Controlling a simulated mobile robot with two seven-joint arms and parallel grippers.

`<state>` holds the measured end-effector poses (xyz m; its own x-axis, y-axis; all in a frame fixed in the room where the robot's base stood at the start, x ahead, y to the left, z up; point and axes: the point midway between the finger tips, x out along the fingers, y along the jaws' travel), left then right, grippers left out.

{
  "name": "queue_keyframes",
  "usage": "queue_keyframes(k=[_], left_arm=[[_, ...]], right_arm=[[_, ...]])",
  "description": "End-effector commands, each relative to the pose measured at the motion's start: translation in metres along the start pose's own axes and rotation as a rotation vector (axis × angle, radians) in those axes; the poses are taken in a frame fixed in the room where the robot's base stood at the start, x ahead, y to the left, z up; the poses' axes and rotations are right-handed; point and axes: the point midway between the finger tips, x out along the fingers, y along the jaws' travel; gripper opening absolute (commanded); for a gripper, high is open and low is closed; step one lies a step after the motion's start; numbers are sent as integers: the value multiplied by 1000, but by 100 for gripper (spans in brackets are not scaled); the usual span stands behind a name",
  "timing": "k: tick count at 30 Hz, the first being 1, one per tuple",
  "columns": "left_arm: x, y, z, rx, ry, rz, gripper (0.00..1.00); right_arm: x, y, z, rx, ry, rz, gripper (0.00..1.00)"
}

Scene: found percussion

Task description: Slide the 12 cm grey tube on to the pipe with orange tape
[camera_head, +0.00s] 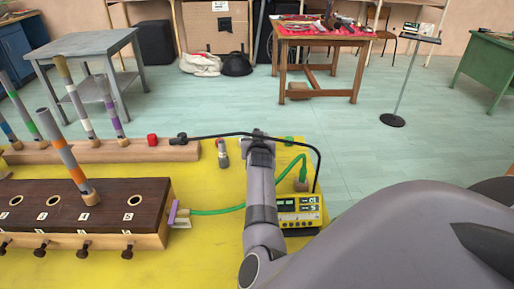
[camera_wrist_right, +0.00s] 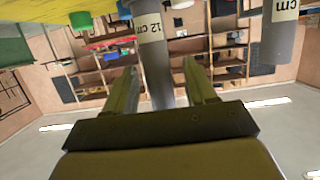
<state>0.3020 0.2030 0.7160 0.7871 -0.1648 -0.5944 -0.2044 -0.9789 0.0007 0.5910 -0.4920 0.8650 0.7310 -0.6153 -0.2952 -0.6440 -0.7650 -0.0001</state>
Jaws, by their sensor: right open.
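In the wrist view the grey tube labelled 12 cm (camera_wrist_right: 155,50) stands between the two fingers of my right gripper (camera_wrist_right: 160,72). The fingers are open, with gaps on both sides of the tube. In the head view my right gripper (camera_head: 260,138) is at the back edge of the yellow table, and it hides the tube there. The grey pipe with orange tape (camera_head: 65,153) stands in the dark wooden box (camera_head: 130,192) at the left, well away from my right gripper. My left gripper is not in view.
Another labelled grey tube (camera_wrist_right: 284,35) stands beside the gripper; a short grey tube (camera_head: 222,157) shows left of it. A meter box (camera_head: 299,212) with a black cable and a green hose lies near my arm. Taped pipes stand in a wooden rail (camera_head: 110,153). The yellow table's (camera_head: 190,262) front is clear.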

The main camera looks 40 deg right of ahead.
Motion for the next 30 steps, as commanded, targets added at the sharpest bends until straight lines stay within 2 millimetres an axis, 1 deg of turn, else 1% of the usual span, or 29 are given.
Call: queue_keyframes(k=[1,2,3,5,6,15,20,26,30], left_arm=[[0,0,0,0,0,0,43],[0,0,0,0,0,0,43],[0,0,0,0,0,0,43],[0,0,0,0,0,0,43],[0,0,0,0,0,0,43],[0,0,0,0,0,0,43],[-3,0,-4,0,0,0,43],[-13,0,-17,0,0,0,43],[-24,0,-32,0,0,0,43]], right_arm=[[0,0,0,0,0,0,56],[0,0,0,0,0,0,46],[0,0,0,0,0,0,33],[0,0,0,0,0,0,13],[0,0,0,0,0,0,0],[0,0,-1,0,0,0,0],[-1,1,-6,-1,1,0,0],[-3,3,-24,-2,1,-2,0],[-5,7,-44,-2,1,-4,0]])
